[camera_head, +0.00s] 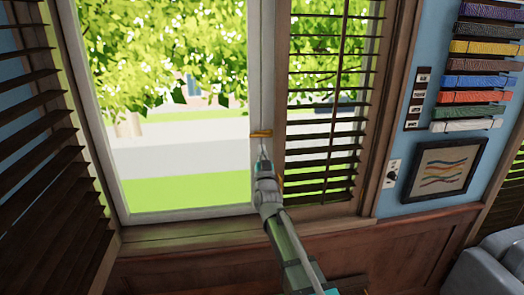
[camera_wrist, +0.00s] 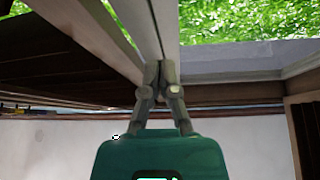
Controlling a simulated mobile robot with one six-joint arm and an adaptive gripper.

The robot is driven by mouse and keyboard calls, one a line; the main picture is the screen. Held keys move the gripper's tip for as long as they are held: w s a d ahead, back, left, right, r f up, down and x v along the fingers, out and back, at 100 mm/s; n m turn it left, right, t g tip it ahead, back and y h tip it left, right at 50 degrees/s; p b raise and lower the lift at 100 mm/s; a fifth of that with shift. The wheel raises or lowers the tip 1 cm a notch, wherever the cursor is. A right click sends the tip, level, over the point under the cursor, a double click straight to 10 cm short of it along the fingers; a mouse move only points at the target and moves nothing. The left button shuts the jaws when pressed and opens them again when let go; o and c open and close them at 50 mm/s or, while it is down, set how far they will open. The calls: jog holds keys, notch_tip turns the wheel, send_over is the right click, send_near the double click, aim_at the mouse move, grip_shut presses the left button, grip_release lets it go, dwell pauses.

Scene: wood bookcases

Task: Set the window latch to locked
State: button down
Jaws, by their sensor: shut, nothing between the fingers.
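The window latch (camera_head: 260,133) is a small yellow-brass bar on the white window post (camera_head: 262,60). It lies roughly level across the post. My gripper (camera_head: 263,147) is in front of the post, with its tips just below the latch in the head view; I cannot tell whether they touch it. The wrist view shows my gripper (camera_wrist: 161,65) with its fingers together and nothing held between them. The latch cannot be made out in the wrist view.
Dark slatted blinds (camera_head: 328,100) hang right of the post, and another slatted panel (camera_head: 45,150) stands at the left. A wooden sill (camera_head: 190,228) runs below the window. A framed picture (camera_head: 443,170) and a rack of coloured belts (camera_head: 478,66) are on the right wall.

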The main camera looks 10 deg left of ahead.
jog(key=shift+r+n, duration=0.3)
jog(key=shift+w, duration=0.1)
notch_tip(320, 180, up, 5)
jog(key=p, duration=0.6)
send_over(260, 136)
jog(key=s, duration=0.2)
jog(key=shift+w+a+f+b, duration=0.15)
jog(key=shift+f+b, duration=0.85)
jog(key=shift+b, duration=0.1)
jog(key=shift+w+a+f+b, duration=0.1)
jog(key=shift+a+f+b, duration=0.05)
jog(key=shift+f+b, duration=0.9)
